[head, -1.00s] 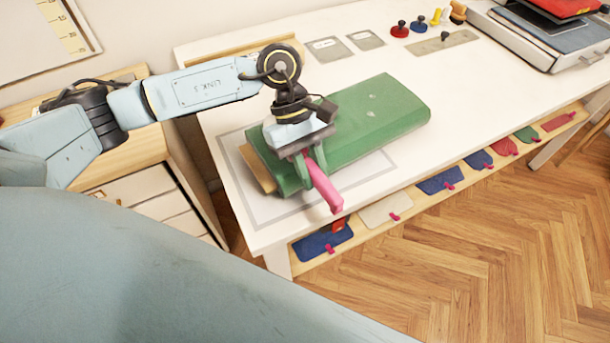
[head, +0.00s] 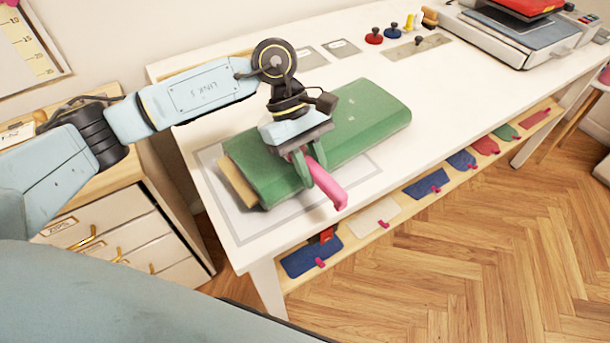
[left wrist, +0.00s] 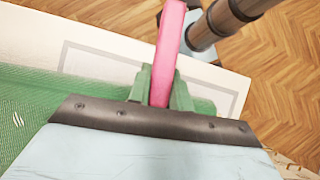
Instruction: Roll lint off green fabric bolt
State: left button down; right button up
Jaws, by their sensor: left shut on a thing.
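The green fabric bolt (head: 368,112) lies flat on the white table, with its tan board end (head: 240,182) at the left. My left gripper (head: 314,182) is over the bolt's near side, shut on a pink handle (head: 334,188), which looks like the lint roller's. The handle sticks out toward the table's front edge. In the left wrist view the pink handle (left wrist: 169,45) stands between the green fingers, and pale lint (left wrist: 17,119) shows on the green fabric at the left. The roller head is hidden under my gripper. My right gripper is not in view.
A grey outlined rectangle (head: 236,232) is marked on the tabletop around the bolt's left part. Stamps (head: 373,36) and a scale (head: 520,40) stand farther back. A shelf below holds several fabric swatches (head: 312,257). A drawer cabinet (head: 130,240) stands at left.

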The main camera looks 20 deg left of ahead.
pick_arm(q)
jog(key=shift+f, duration=0.1)
jog(key=shift+w+d+f+b, duration=0.1)
jog(key=shift+w+d+b, duration=0.4)
jog(key=shift+b, duration=0.2)
jog(key=shift+w+d+b, duration=0.25)
jog(key=shift+w+b, duration=0.2)
jog(key=shift+w, duration=0.25)
jog(key=shift+d, duration=0.1)
